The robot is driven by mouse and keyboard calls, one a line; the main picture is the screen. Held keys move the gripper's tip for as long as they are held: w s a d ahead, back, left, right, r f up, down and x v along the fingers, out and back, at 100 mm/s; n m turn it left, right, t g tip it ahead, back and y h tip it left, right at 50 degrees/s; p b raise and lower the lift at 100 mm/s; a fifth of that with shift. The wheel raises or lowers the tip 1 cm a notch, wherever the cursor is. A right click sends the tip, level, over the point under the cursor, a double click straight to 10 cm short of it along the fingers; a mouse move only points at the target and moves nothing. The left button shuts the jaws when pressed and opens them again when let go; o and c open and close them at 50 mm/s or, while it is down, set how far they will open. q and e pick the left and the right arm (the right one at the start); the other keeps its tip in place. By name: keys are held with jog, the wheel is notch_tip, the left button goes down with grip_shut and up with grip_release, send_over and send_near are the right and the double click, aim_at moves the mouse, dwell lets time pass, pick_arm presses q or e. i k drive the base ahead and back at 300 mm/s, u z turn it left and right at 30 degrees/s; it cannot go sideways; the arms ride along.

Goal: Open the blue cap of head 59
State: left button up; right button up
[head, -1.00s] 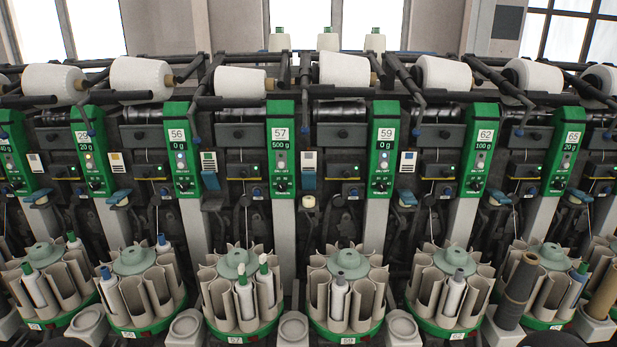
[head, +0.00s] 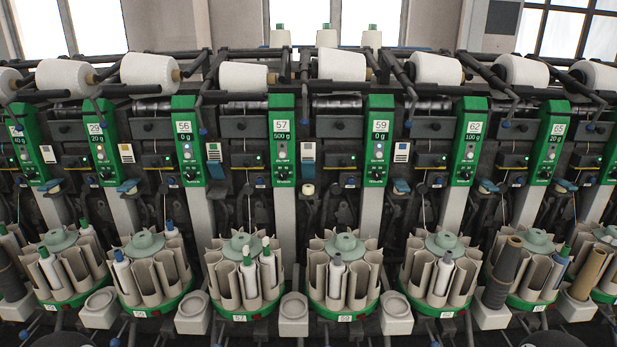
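Head 59 has a green panel (head: 379,140) marked "59" and "0 g", right of centre in the head view. A blue cap (head: 401,186) sits just right of this panel, below a small white label plate, and looks flat. Another blue cap (head: 307,173) sits between panels 57 and 59 and looks more upright. The picture does not settle which of these two caps belongs to head 59. The magazine (head: 345,243) labelled 59 stands below and left of the panel, with one grey-topped bobbin in it. Neither gripper is in view.
Green panels 57 (head: 282,140) and 62 (head: 469,140) flank panel 59, with more winding heads both sides. White yarn cones (head: 342,65) run along the top. Round bobbin magazines (head: 241,270) and grey bins (head: 293,313) line the front. A dark tube (head: 502,275) stands at right.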

aim_at(307, 167)
jog(key=k, duration=1.05)
jog(key=u, duration=0.25)
jog(key=i, duration=0.5)
jog(key=u, duration=0.55)
jog(key=i, duration=1.25)
jog(key=z, duration=0.85)
